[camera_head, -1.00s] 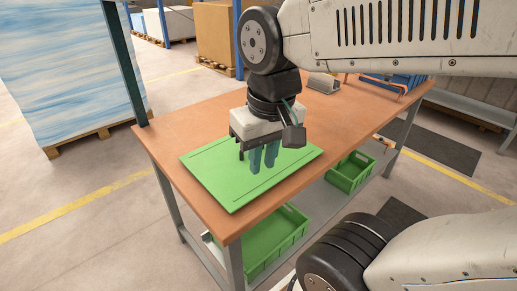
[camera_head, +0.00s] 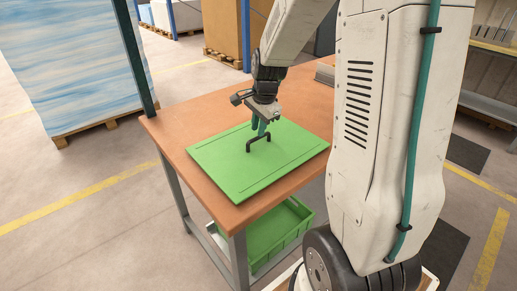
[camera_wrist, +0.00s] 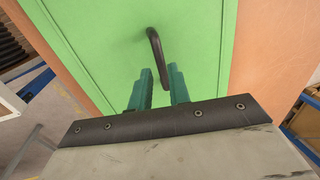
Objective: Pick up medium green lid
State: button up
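The green lid (camera_head: 236,172) lies flat on the orange-brown table, near its left front corner. It has a black handle (camera_head: 256,143) standing up in the middle. My gripper (camera_head: 259,129) is above the lid, close to the handle. Its two teal fingers (camera_wrist: 162,70) are apart with a gap between them, and nothing is held. The handle's near end appears roughly in line with the gap; I cannot tell whether they touch.
The wooden table (camera_head: 172,120) has free surface around the lid. A green crate (camera_head: 275,235) sits on the shelf below. A dark post (camera_head: 135,60) rises at the table's left back corner, with a wrapped stack (camera_head: 70,65) behind it.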

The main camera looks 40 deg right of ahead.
aim_at(257, 137)
jog(key=f, duration=0.2)
jog(key=w+f, duration=0.1)
jog(key=f, duration=0.2)
jog(key=shift+d+f, duration=0.1)
jog(key=shift+f, duration=0.25)
grip_shut()
jog(key=shift+w, duration=0.1)
jog(key=shift+r, duration=0.15)
